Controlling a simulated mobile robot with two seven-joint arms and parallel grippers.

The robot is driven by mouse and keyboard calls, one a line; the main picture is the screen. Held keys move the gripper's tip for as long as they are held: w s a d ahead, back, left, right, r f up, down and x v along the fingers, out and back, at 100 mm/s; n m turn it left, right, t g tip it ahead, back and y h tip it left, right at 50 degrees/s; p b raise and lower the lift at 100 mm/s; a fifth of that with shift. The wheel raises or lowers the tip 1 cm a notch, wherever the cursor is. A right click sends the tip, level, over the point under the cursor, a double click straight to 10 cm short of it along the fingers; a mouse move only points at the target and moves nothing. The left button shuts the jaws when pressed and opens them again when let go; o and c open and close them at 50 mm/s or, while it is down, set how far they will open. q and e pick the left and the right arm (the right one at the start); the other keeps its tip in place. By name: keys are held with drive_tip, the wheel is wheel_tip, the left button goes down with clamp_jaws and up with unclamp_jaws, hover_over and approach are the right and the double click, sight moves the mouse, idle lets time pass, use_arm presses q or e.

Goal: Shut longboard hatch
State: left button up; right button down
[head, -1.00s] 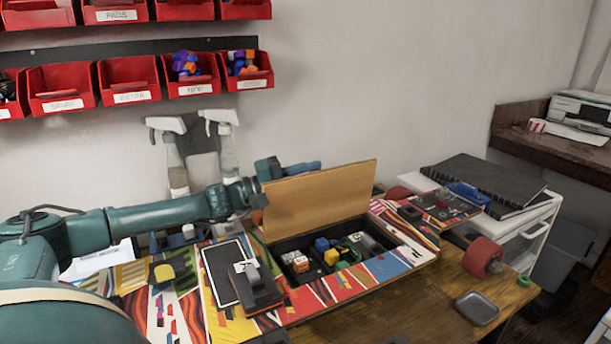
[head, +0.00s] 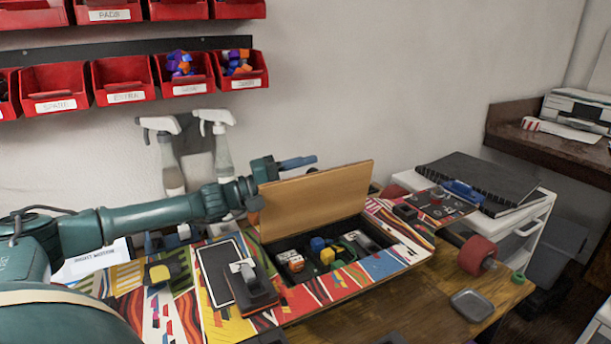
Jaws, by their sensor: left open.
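The longboard (head: 340,284) lies on the wooden table with a colourful striped deck. Its hatch lid (head: 314,203) stands raised, tilted back at the rear of the opening, its plain wooden side facing me. The dark compartment (head: 372,230) under it is open and holds several small cubes and parts. My left gripper (head: 285,168) is behind the lid, near its upper left corner; it is open, its fingers partly hidden by the lid. I cannot tell whether it touches the lid. My right gripper is not in view.
A dark phone-like panel and a black block with a light clip (head: 247,284) sit on the deck left of the opening. Two spray bottles (head: 219,148) stand behind my left arm. A red wheel (head: 477,256) and a grey dish (head: 471,305) are at the right.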

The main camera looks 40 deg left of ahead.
use_arm(q)
drive_tip(key=shift+s, duration=0.1)
drive_tip(key=b+v, duration=0.2)
drive_tip(key=v, duration=1.1)
